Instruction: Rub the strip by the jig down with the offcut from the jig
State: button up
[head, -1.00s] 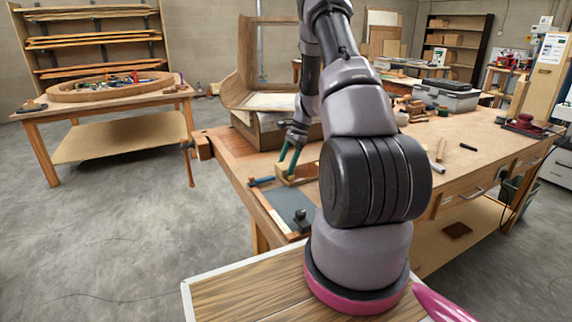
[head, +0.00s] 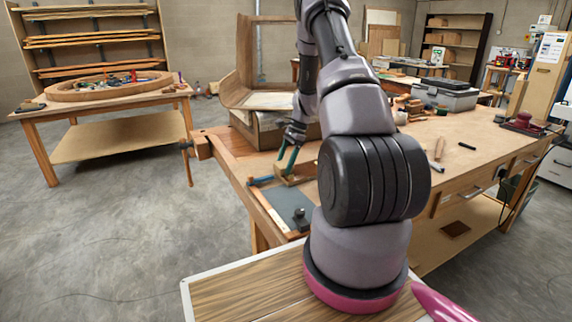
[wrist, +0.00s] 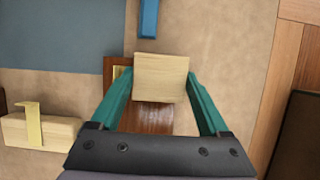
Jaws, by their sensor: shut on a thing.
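My gripper (wrist: 158,85) has teal fingers shut on a pale, square-faced wooden block (wrist: 160,65), which looks like the offcut. In the wrist view the block covers part of a reddish-brown wooden piece (wrist: 146,119), perhaps the strip. I cannot tell whether they touch. A thin yellowish edge shows at that piece's left. A pale block with a yellow band over it (wrist: 52,132) lies to the left, apart from my gripper. In the head view my gripper (head: 284,166) is low over the bench's near left corner. I cannot tell which piece is the jig.
A blue-grey mat (head: 288,206) lies near the bench's front edge, with a small dark object on it. A blue tool (head: 261,181) lies left of my gripper. A large curved wooden form (head: 246,92) stands behind. The bench's middle right (head: 470,130) is mostly clear.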

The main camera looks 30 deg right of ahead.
jog(key=shift+s, duration=0.2)
jog(key=shift+s, duration=0.6)
jog(key=shift+w, duration=0.1)
jog(key=shift+w, duration=0.7)
jog(key=shift+s, duration=0.1)
jog(key=shift+s, duration=0.7)
jog(key=shift+w, duration=0.1)
jog(key=shift+w, duration=0.7)
jog(key=shift+s, duration=0.15)
